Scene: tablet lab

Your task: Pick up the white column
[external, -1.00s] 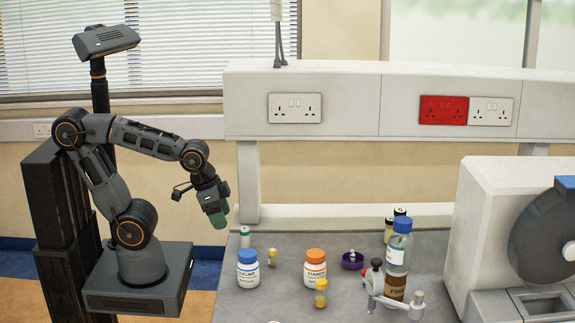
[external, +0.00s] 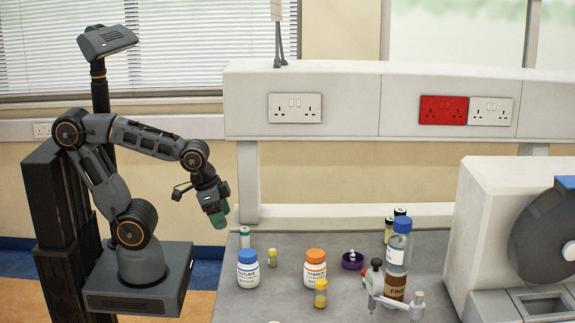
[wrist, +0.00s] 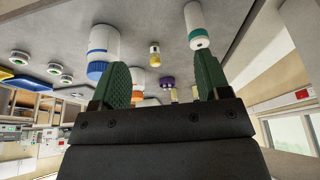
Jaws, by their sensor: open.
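A slim white column (external: 245,238) with a dark teal end stands upright at the back left corner of the bench. It also shows in the wrist view (wrist: 197,25) at the top, right of centre. My gripper (external: 217,217) is left of the column and above its height, off the bench's left edge. In the wrist view its two green fingers (wrist: 163,78) are apart with nothing gripped between them.
Near the column stand a blue-capped sugar bottle (external: 248,269), a small yellow vial (external: 272,258) and an orange-capped starch bottle (external: 315,268).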

